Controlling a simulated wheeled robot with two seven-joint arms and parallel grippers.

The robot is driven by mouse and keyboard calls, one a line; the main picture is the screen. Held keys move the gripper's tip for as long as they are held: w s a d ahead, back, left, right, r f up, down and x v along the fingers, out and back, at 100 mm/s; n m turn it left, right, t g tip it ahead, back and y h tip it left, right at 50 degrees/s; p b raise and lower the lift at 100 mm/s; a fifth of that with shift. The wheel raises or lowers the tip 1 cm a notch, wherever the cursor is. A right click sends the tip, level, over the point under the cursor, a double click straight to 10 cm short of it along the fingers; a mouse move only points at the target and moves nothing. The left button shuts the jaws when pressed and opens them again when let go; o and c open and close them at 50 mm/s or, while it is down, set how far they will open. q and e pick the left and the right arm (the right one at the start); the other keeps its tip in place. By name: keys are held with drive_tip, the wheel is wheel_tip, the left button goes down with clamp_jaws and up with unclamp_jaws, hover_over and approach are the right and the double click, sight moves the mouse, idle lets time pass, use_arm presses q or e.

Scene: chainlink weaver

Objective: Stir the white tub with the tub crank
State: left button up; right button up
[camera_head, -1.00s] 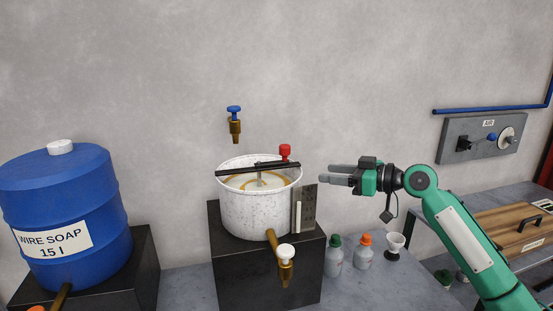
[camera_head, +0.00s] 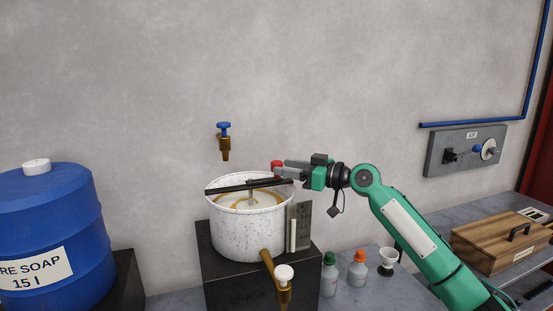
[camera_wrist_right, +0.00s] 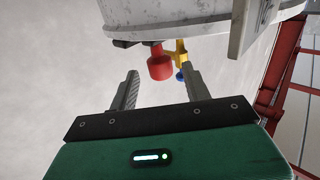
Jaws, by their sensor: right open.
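The white speckled tub (camera_head: 245,235) stands on a black block, with a dark bar (camera_head: 235,187) across its rim and pale liquid inside. The tub crank's red knob (camera_head: 277,164) stands up at the tub's right back rim. My right gripper (camera_head: 281,170) is open beside the knob, its fingers pointing left. In the right wrist view the red knob (camera_wrist_right: 160,65) shows centrally, in line with the gap between the open fingers (camera_wrist_right: 160,80), around their tips. I cannot tell whether they touch it. The tub's wall (camera_wrist_right: 180,17) is at the top there. My left gripper is out of view.
A blue soap drum (camera_head: 50,220) stands left. A blue-handled tap (camera_head: 224,142) sticks out of the wall above the tub. A brass tap (camera_head: 283,280) is at the tub's front.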

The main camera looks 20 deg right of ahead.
drive_tip(key=shift+p+x, duration=0.5)
drive_tip(key=shift+x, duration=1.35)
clamp_jaws()
